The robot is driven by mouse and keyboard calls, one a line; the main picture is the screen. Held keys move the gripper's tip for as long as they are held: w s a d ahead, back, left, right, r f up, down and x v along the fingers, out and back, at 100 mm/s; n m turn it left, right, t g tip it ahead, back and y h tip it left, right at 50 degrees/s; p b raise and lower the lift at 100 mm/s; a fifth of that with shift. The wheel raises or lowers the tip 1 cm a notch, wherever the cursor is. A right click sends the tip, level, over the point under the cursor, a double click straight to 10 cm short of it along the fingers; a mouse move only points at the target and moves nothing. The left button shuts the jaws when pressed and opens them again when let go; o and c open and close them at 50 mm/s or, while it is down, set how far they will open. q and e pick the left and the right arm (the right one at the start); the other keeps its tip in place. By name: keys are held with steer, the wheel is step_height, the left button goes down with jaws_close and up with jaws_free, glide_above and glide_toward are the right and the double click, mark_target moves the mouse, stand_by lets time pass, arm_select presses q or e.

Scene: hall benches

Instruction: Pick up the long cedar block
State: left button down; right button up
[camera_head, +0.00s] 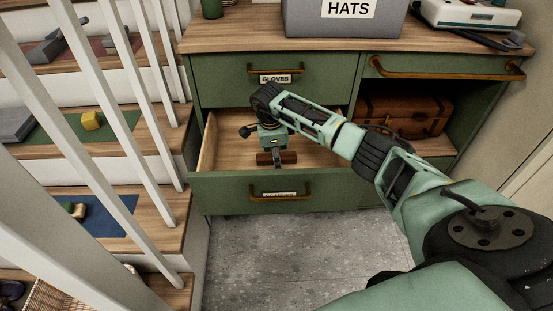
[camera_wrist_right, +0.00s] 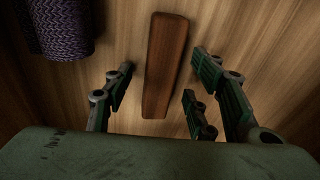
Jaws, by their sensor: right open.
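The long cedar block (camera_wrist_right: 166,66), a reddish-brown bar, lies on the wooden floor of an open drawer in the right wrist view. In the head view the block (camera_head: 290,156) shows small and partly hidden under my right gripper (camera_head: 277,163). The right gripper also shows in the wrist view (camera_wrist_right: 160,78). Its fingers are open, one on the left of the block and two on the right, with gaps between them and the wood. How far above the drawer floor the fingertips are, I cannot tell. My left gripper is not in view.
The open drawer (camera_head: 231,190) sits below a closed drawer labelled GLOVES (camera_head: 275,79). A dark purple knitted thing (camera_wrist_right: 60,28) lies left of the block. A brown suitcase (camera_head: 405,112) is in the right cubby. White stair balusters (camera_head: 103,73) stand at the left.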

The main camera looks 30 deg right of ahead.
jaws_close()
stand_by(0.3)
stand_by(0.3)
